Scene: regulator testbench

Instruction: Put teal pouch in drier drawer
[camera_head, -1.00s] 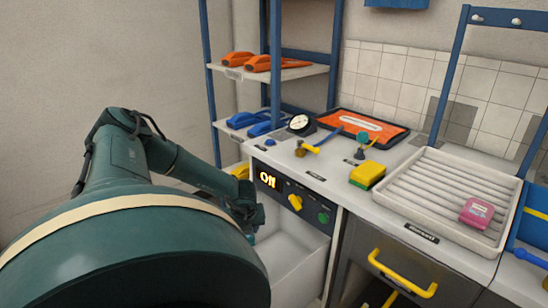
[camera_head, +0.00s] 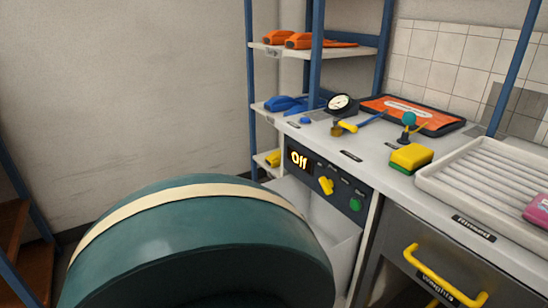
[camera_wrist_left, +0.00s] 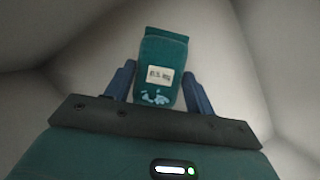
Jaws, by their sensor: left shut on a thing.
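In the left wrist view the teal pouch (camera_wrist_left: 160,50), with a white label, sits between the blue fingers of my left gripper (camera_wrist_left: 161,78), which is shut on it. Pale walls surround the pouch in that view, and it looks to be inside a white cavity. In the head view the white open drawer (camera_head: 335,238) stands out below the control panel (camera_head: 325,182) that reads "Off". My left gripper and the pouch are hidden in the head view, where a large teal part of my own body covers the lower left. My right gripper is not in view.
The bench top holds a gauge (camera_head: 341,104), a yellow block (camera_head: 411,158), an orange-screened tablet (camera_head: 412,113) and a ribbed white tray (camera_head: 470,180) with a pink pouch (camera_head: 537,212). A yellow-handled metal drawer (camera_head: 440,275) is at lower right. Shelves stand behind.

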